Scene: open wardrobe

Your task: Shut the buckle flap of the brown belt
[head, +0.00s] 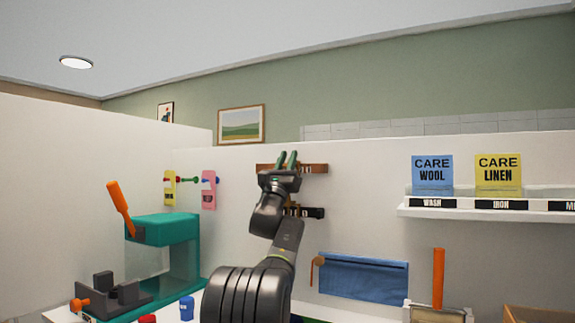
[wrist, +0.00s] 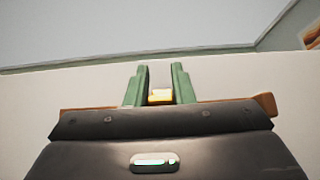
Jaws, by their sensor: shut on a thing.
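The brown belt (head: 316,168) is mounted across the white wall panel in the head view, partly hidden behind my gripper (head: 287,156). In the wrist view the ends of the belt (wrist: 265,104) show past both sides of my gripper's dark body. My gripper's two green fingers (wrist: 160,70) point up in front of the belt. A small yellow-gold piece (wrist: 160,96), which looks like the buckle flap, sits between the fingers, and they are shut on it. The flap's angle and the rest of the buckle are hidden by my gripper.
A black belt (head: 314,212) is mounted below the brown one, partly behind my arm. A shelf (head: 450,213) with care cards is at right. A teal machine (head: 162,230) with an orange lever stands at left. The wall above the belt is clear.

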